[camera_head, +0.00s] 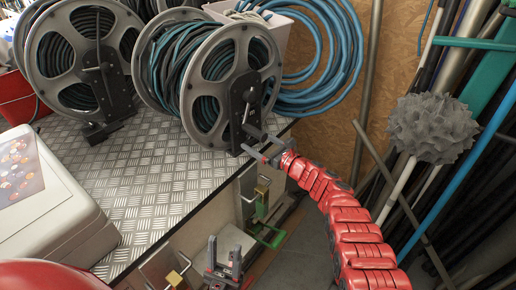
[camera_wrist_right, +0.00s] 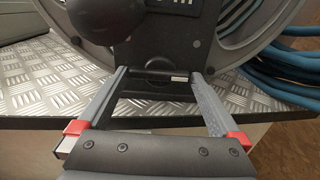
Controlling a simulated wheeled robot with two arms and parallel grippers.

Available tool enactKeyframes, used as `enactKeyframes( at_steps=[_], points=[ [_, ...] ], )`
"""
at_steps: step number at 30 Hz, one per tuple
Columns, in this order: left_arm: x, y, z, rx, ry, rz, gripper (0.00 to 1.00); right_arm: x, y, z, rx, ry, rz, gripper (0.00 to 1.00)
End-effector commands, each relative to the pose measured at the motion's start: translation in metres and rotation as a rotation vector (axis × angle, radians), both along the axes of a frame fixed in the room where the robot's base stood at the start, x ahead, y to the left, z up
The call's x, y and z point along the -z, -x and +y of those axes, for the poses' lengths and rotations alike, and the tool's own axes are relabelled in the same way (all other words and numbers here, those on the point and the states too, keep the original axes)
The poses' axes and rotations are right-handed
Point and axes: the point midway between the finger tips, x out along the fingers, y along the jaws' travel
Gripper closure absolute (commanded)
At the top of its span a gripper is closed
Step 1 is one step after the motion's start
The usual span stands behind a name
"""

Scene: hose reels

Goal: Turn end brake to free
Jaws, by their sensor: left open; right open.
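The end reel (camera_head: 215,90) is a grey spoked drum wound with dark green and black hose, standing near the right edge of the metal deck. Its black support plate (camera_head: 246,106) faces me, with a grey lever at the hub. In the right wrist view the plate (camera_wrist_right: 150,45) has a dark rounded knob (camera_wrist_right: 163,12) at the top. My right gripper (camera_head: 248,141) is open at the plate's lower part. A short dark bar with a light tip (camera_wrist_right: 165,77) lies between its fingers; contact cannot be told. My left gripper (camera_head: 224,252) is open and empty, low in front of the deck.
Another hose reel (camera_head: 50,60) stands to the left. Blue hose coils (camera_head: 335,60) hang behind the end reel. The checker-plate deck (camera_head: 140,185) has clear room in front of the reels. A pale case (camera_head: 70,235) sits front left. A grey spiky brush (camera_head: 432,128) and poles stand right.

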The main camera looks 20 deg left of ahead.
Motion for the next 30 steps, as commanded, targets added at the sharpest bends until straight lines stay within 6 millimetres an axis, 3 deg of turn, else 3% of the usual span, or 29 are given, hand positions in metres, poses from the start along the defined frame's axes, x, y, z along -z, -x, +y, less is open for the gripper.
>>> enactKeyframes(
  at_steps=[7,18,30],
  points=[
    [-0.0001,0.0,0.0,0.0,0.0,0.0,0.5,-0.0001,0.0,0.0004,0.0,0.0,0.001,0.0],
    [0.0,-0.0001,0.0,0.0,0.0,0.0,0.5,0.0004,0.0001,0.0002,0.0,0.0,0.002,0.63],
    [0.0041,0.0,0.0,0.0,0.0,0.0,0.5,0.0032,0.0003,-0.0003,0.001,0.026,-0.046,0.63]
  ],
)
